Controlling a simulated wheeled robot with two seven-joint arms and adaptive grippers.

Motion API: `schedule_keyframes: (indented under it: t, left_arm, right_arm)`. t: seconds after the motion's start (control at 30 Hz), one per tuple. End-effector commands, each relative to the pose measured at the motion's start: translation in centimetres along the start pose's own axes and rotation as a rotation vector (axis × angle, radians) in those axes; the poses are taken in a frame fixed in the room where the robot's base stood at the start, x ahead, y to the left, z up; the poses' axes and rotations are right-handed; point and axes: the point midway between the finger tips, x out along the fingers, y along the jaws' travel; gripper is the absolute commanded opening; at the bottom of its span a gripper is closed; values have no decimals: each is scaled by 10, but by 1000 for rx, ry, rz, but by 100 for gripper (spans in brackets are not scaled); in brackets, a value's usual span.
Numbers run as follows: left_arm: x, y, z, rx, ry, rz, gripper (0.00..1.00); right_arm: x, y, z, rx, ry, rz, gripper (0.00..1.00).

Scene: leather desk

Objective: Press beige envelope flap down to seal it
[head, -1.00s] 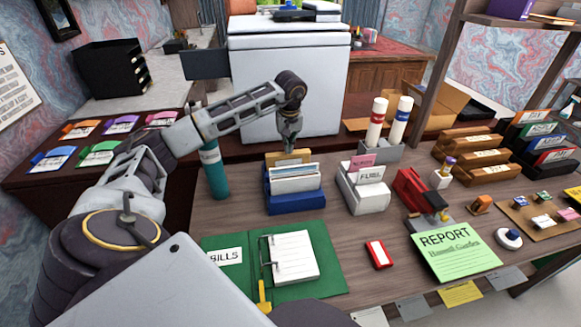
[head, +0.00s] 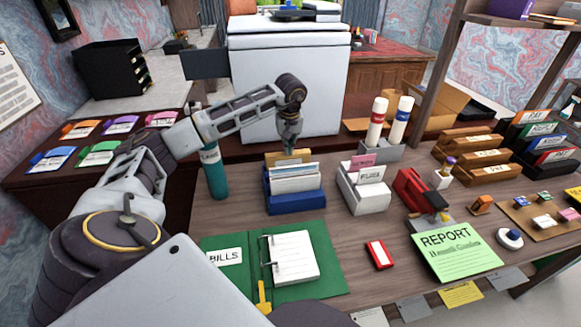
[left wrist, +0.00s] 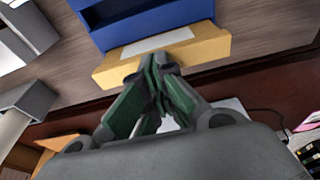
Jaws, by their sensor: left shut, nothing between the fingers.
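A tan-beige piece (head: 273,159), which looks like the beige envelope, stands upright against the back of the blue holder (head: 296,203). In the left wrist view the beige piece (left wrist: 213,50) lies beside the blue holder (left wrist: 150,20), with a pale strip (left wrist: 157,42) along it. I cannot clearly tell its flap from its body. My left gripper (head: 291,151) is shut and empty, pointing down at the beige piece's top edge. Its fingertips (left wrist: 160,66) overlap the edge in the left wrist view; contact is unclear. My right gripper is not in view.
White papers stand in the blue holder. A teal bottle (head: 216,178) stands to the left, under my left arm. A white card holder (head: 365,195) is to the right. A green binder (head: 225,255) lies in front. Bare desk separates the holders from the red-edged card (head: 379,254).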

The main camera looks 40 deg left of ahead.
Motion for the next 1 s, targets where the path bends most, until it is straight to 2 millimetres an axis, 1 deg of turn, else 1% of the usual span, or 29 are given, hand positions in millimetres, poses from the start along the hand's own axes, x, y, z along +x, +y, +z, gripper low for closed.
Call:
schedule_keyframes:
  t: [0.5,1.0]
  left_arm:
    - [5,0,1,0,0,-1,0]
    - [5,0,1,1,-2,-2,0]
  right_arm:
    - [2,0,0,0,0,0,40]
    - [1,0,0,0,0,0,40]
